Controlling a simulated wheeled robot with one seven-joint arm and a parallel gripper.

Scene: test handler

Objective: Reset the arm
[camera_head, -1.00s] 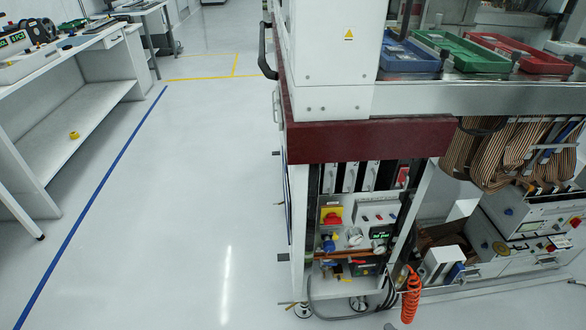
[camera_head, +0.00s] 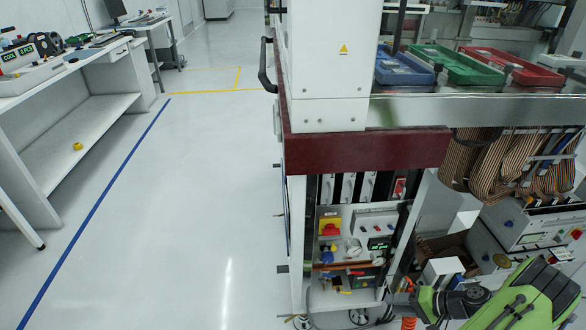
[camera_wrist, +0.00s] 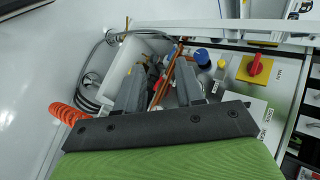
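My arm (camera_head: 530,295), green and dark grey, shows at the lower right of the head view, in front of the lower part of the test handler (camera_head: 325,65). In the wrist view my gripper (camera_wrist: 160,72) has its two grey fingers apart, with nothing held between them. Beyond the fingers are the handler's lower compartment, a copper-coloured pipe (camera_wrist: 167,75) and hoses. I cannot tell how near the fingertips are to these parts.
A yellow panel with a red rotary switch (camera_wrist: 255,68) is at right in the wrist view. Blue (camera_head: 405,72), green (camera_head: 458,68) and red (camera_head: 512,70) trays sit on the handler. Open floor (camera_head: 190,220) lies left, beside a white workbench (camera_head: 85,140).

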